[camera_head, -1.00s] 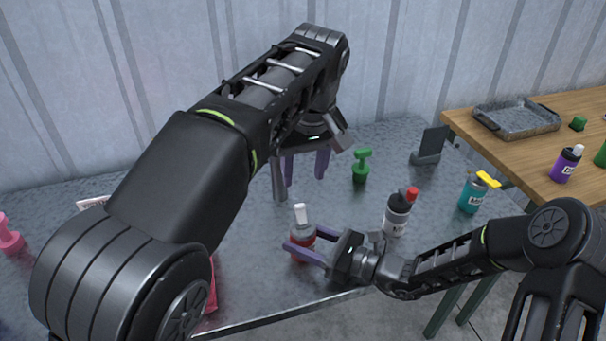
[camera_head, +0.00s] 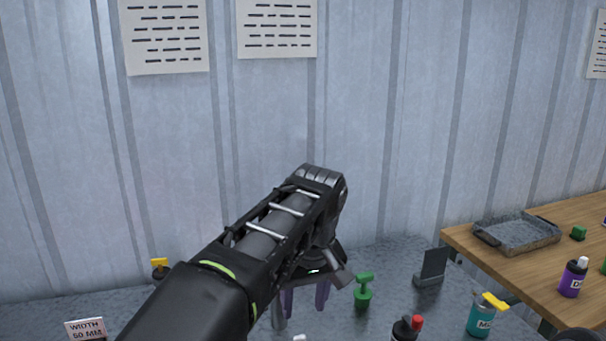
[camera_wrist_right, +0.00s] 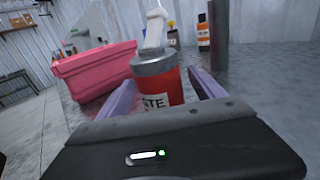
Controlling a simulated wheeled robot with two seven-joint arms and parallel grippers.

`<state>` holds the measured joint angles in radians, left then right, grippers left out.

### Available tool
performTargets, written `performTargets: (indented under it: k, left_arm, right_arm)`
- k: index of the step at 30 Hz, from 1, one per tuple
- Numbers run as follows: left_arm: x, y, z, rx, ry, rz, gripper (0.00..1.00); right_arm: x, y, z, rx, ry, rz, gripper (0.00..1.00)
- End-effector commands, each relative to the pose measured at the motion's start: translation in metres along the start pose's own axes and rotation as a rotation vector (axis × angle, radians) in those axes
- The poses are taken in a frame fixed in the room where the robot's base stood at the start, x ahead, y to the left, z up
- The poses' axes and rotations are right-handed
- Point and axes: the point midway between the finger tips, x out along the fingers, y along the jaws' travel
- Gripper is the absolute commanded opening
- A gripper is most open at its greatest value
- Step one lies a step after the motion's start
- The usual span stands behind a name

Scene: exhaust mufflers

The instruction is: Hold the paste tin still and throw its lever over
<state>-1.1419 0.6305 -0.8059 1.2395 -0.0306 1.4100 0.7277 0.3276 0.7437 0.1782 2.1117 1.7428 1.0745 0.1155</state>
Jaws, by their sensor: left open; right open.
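The paste tin (camera_wrist_right: 168,82) is red with a grey collar, a white lever on top and a label of which "STE" shows. In the right wrist view it stands upright between the fingers of my open right gripper (camera_wrist_right: 162,92); whether they touch it I cannot tell. The white lever (camera_wrist_right: 156,30) leans slightly right of upright there. In the head view only a bit of white (camera_head: 299,338), likely the lever top, shows at the bottom edge. My left gripper (camera_head: 305,298) is open and empty, pointing down over the grey table beyond the tin.
A green-handled item (camera_head: 363,291) stands just right of my left gripper. A red-capped bottle (camera_head: 405,331), a teal yellow-topped tin (camera_head: 481,317) and a black stand (camera_head: 432,268) are farther right. A pink bin (camera_wrist_right: 95,68) is left of the tin. A tray (camera_head: 517,233) lies on the wooden table.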

Motion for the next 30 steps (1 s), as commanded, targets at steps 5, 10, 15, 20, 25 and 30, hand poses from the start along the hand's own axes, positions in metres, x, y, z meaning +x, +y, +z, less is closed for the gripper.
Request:
performTargets:
  k: [5,10,15,20,25,30]
  left_arm:
    - [0.0,0.0,0.0,0.0,0.0,0.0,0.45]
    - [0.0,0.0,0.0,0.0,0.0,0.0,0.45]
    - [0.0,0.0,0.0,0.0,0.0,0.0,0.45]
    - [0.0,0.0,0.0,0.0,0.0,0.0,0.45]
    - [0.0,0.0,0.0,0.0,0.0,0.0,0.45]
    - [0.0,0.0,0.0,0.0,0.0,0.0,0.45]
  right_arm:
    - [-0.018,-0.001,-0.001,0.001,0.002,-0.004,0.77]
    - [-0.05,-0.002,-0.001,0.0,0.002,-0.006,0.77]
    - [-0.086,-0.001,-0.001,0.0,0.002,-0.005,0.77]
    - [-0.109,-0.001,-0.001,0.0,0.002,-0.004,0.77]
    - [-0.118,0.0,0.0,0.001,0.0,0.0,0.77]
    - [-0.118,0.0,0.0,0.001,0.0,0.0,0.77]
